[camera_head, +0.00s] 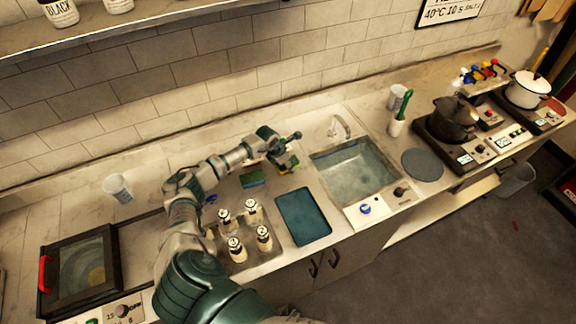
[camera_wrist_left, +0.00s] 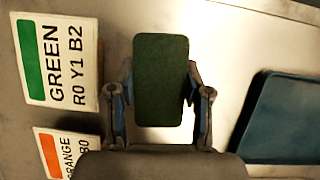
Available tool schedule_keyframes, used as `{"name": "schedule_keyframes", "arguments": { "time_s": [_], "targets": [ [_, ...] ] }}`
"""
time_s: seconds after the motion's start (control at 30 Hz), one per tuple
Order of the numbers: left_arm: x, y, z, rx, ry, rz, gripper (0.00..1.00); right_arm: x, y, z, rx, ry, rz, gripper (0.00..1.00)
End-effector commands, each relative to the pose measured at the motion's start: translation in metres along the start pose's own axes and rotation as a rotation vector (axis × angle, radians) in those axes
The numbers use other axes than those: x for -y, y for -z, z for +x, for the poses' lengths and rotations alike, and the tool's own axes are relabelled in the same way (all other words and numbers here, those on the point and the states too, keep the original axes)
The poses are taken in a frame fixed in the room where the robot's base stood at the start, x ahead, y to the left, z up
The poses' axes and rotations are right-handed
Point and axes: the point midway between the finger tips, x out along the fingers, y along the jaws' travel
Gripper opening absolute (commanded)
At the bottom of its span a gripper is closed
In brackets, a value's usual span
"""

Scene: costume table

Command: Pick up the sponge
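The sponge shows in the left wrist view as a dark green rounded block (camera_wrist_left: 160,80) between the two fingers of my left gripper (camera_wrist_left: 160,88). Both fingertips lie against its long sides, and the gripper looks shut on it. In the head view my left gripper (camera_head: 284,156) is over the counter left of the sink, with a small green and yellow piece of the sponge (camera_head: 287,162) showing at the fingers. How far the sponge is above the counter is hard to tell. My right gripper is in neither view.
A blue tray (camera_head: 303,217) and several labelled bottles (camera_head: 235,249) are nearer me. The sink (camera_head: 355,171) is to the right. Cards marked GREEN (camera_wrist_left: 58,62) and ORANGE (camera_wrist_left: 66,152) stand at the wrist view's left.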

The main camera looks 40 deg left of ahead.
Motion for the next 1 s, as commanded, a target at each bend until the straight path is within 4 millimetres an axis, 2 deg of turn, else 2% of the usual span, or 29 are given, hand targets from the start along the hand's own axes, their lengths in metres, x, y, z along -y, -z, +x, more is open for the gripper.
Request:
{"name": "schedule_keyframes", "arguments": {
  "time_s": [0.1,0.43,0.57,0.7,1.0],
  "targets": [
    [0.0,0.002,0.002,-0.005,0.001,0.0,0.35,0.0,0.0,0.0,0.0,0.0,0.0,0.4],
    [0.0,0.002,-0.001,-0.009,0.002,-0.001,0.35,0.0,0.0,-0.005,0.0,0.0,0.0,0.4],
    [-0.001,-0.004,-0.013,-0.004,-0.001,0.001,0.35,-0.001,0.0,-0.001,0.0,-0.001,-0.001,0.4],
    [-0.001,-0.013,-0.036,-0.003,-0.002,0.002,0.35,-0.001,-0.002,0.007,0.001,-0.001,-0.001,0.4],
    [0.053,0.012,-0.051,-0.007,-0.001,0.006,0.35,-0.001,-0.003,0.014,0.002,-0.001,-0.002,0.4]
  ]
}}
